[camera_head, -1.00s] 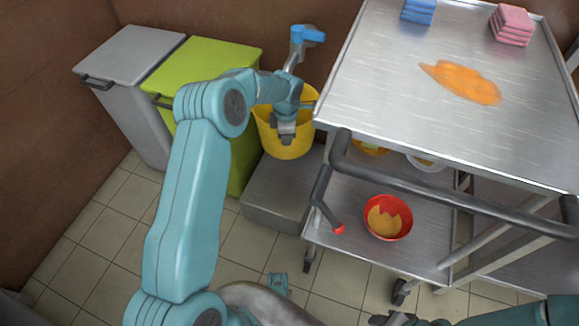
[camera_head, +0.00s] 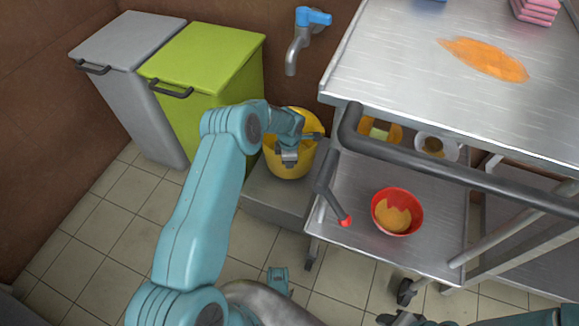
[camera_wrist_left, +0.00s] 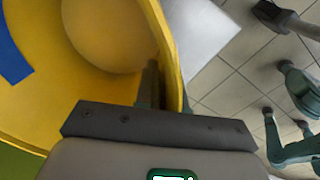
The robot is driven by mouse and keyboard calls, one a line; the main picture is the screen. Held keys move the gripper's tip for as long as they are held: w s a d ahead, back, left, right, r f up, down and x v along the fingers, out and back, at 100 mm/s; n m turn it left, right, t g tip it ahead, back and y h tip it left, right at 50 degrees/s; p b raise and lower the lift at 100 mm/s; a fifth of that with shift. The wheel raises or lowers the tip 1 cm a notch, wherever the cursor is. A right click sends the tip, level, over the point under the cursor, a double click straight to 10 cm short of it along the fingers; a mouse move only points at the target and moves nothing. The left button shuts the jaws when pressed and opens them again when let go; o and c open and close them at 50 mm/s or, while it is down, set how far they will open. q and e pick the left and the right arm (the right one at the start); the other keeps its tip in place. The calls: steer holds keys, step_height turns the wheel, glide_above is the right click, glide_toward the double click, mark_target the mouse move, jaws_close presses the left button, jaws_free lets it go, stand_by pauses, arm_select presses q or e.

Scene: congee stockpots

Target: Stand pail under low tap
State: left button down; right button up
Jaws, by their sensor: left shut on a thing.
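The yellow pail (camera_head: 288,164) is at or just above the low metal plinth (camera_head: 271,207); I cannot tell whether it touches. My left gripper (camera_head: 289,152) is shut on the pail's near wall. In the left wrist view the pail's inside (camera_wrist_left: 105,45) shows, with a blue patch on its wall. The tap (camera_head: 298,47), with a blue handle and a grey spout, is on the brown wall above and behind the pail. The spout's end is apart from the pail's rim. My right gripper (camera_head: 402,319) shows only in part at the bottom edge.
A green bin (camera_head: 212,66) and a grey bin (camera_head: 127,42) stand left of the plinth. A steel trolley (camera_head: 420,65) with a dark push bar (camera_head: 420,170) stands close on the right. Its lower shelf holds a red bowl (camera_head: 397,211).

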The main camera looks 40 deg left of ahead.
arm_select(q)
step_height(320, 180, down, 3)
steer(key=shift+r+b, duration=0.1)
steer(key=shift+b, duration=0.2)
steer(key=shift+r, duration=0.1)
steer(key=shift+f, duration=0.2)
steer(key=c, duration=1.2)
jaws_free()
steer(key=shift+c, duration=0.2)
steer(key=r+p, duration=0.1)
steer(key=r, duration=0.3)
steer(key=r+p, duration=0.2)
steer(key=r, duration=0.2)
steer(key=r+p, duration=0.1)
steer(key=r, duration=0.3)
steer(key=shift+s+d+r, duration=0.2)
steer(key=shift+s+d, duration=0.1)
steer(key=shift+s, duration=0.05)
steer(key=shift+s+f, duration=0.1)
